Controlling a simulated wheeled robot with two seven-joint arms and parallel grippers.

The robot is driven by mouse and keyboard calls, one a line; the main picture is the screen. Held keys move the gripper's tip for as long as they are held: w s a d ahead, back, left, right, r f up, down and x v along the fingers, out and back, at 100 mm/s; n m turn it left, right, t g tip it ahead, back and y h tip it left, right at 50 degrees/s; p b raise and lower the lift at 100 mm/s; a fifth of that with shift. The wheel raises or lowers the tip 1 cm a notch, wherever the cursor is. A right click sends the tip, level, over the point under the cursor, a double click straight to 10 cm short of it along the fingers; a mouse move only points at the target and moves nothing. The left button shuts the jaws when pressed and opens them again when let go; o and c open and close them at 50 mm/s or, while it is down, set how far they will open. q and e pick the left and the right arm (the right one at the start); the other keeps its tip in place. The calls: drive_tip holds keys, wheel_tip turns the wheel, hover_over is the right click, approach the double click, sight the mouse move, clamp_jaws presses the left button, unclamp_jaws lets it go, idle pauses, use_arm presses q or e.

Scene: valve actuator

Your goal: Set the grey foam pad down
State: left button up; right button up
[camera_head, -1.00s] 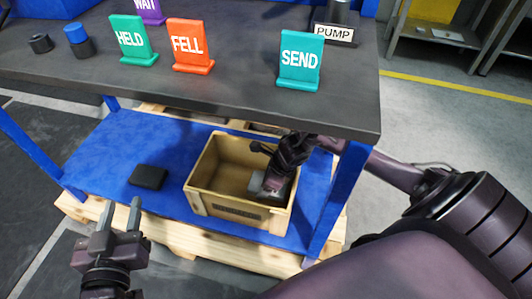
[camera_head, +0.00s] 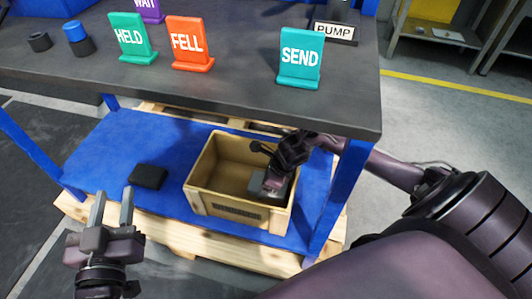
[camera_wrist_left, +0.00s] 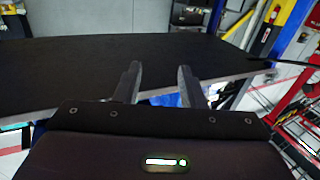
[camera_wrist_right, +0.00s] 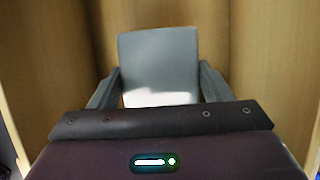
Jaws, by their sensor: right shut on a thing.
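The grey foam pad (camera_wrist_right: 158,62) shows in the right wrist view between the two fingers of my right gripper (camera_wrist_right: 158,90), which is shut on it. Tan crate walls stand around it there. In the head view my right gripper (camera_head: 268,185) reaches down into the tan crate (camera_head: 215,206) at its right side. A bit of the grey pad (camera_head: 258,189) shows beside it; whether it touches the crate floor I cannot tell. My left gripper (camera_head: 112,207) is open and empty in front of the blue shelf, and its spread fingers also show in the left wrist view (camera_wrist_left: 158,85).
The crate stands on the blue lower shelf (camera_head: 110,150) under the dark bench top (camera_head: 220,95). A black block (camera_head: 148,176) lies left of the crate. A blue bench leg (camera_head: 338,200) stands right of the crate.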

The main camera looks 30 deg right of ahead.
use_arm(q)
drive_tip(key=shift+w+r+t+h, duration=0.1)
drive_tip(key=shift+r+t+h, duration=0.35)
drive_tip(key=shift+r, duration=0.75)
use_arm(e)
drive_tip(key=shift+f, duration=0.1)
drive_tip(key=o, duration=1)
drive_tip(key=shift+c, duration=0.2)
use_arm(q)
drive_tip(key=shift+f, duration=0.15)
use_arm(e)
drive_tip(key=shift+d+r+p, duration=0.1)
drive_tip(key=shift+r+p, duration=0.65)
drive_tip(key=shift+r, duration=0.1)
drive_tip(key=p+v, duration=0.1)
drive_tip(key=v, duration=0.3)
drive_tip(key=shift+s+r, duration=0.15)
drive_tip(key=shift+r, duration=0.15)
use_arm(q)
drive_tip(key=s+a+f+g+y, duration=0.1)
drive_tip(key=s+f+g+y, duration=0.1)
drive_tip(key=s+f+g, duration=0.4)
drive_tip(key=s+a+f+g+y, duration=0.1)
drive_tip(key=s+f+g+y, duration=0.2)
drive_tip(key=f, duration=1.2)
drive_tip(key=shift+s+a+g+p, duration=0.4)
drive_tip(key=shift+s+g+p, duration=0.05)
drive_tip(key=shift+s+g, duration=1.05)
use_arm(e)
drive_tip(key=shift+v, duration=1.15)
